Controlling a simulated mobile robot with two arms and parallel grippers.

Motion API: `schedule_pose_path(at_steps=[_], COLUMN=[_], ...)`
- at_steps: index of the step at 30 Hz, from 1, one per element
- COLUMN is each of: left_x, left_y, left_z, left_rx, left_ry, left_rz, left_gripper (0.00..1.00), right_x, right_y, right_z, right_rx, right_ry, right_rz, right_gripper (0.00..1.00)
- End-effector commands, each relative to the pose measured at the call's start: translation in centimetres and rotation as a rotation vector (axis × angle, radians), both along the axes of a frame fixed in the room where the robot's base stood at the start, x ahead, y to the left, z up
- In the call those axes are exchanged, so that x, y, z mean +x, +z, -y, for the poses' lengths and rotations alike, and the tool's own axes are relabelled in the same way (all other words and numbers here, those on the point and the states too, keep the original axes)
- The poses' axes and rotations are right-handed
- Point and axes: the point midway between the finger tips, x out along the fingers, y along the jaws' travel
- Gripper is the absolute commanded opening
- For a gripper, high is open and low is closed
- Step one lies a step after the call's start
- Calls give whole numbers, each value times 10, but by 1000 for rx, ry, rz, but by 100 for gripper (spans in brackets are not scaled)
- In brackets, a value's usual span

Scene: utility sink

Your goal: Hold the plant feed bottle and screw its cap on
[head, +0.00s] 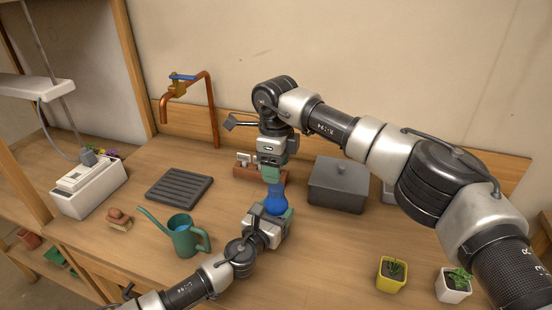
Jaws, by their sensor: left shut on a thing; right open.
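The plant feed bottle (276,200) is blue and stands upright near the middle of the bench. My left gripper (275,211) is shut on the lower part of the bottle from the front. My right gripper (271,178) points down directly above the bottle's top, with its green-tipped fingers open around or just over the neck. The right fingers hide the bottle's top, so I cannot tell where the cap is or how it sits.
A green watering can (186,238) stands left of my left gripper. A grey lidded box (338,184) is close to the bottle's right. A dark slatted tray (179,188) lies at left. A copper tap (212,110) rises behind.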

Motion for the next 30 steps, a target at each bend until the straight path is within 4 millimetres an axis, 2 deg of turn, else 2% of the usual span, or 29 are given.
schedule_pose_path(at_steps=[6, 12, 23, 26, 30], left_x=[0, 0, 0, 0, 0], left_y=[0, 0, 0, 0, 0], left_z=[0, 0, 0, 0, 0], left_rx=[0, 0, 0, 0, 0], left_ry=[0, 0, 0, 0, 0], left_rz=[-1, -1, -1, -1, -1], left_gripper=[0, 0, 0, 0, 0], right_x=[-1, 0, 0, 0, 0], right_y=[-36, -57, -62, -62, -61], right_z=[0, 0, 0, 0, 0], right_rx=[0, -1, 0, 0, 0], right_ry=[-1, -1, -1, -1, -1], right_rz=[-3, -1, 0, 0, 0], right_gripper=[61, 61, 61, 49, 27])
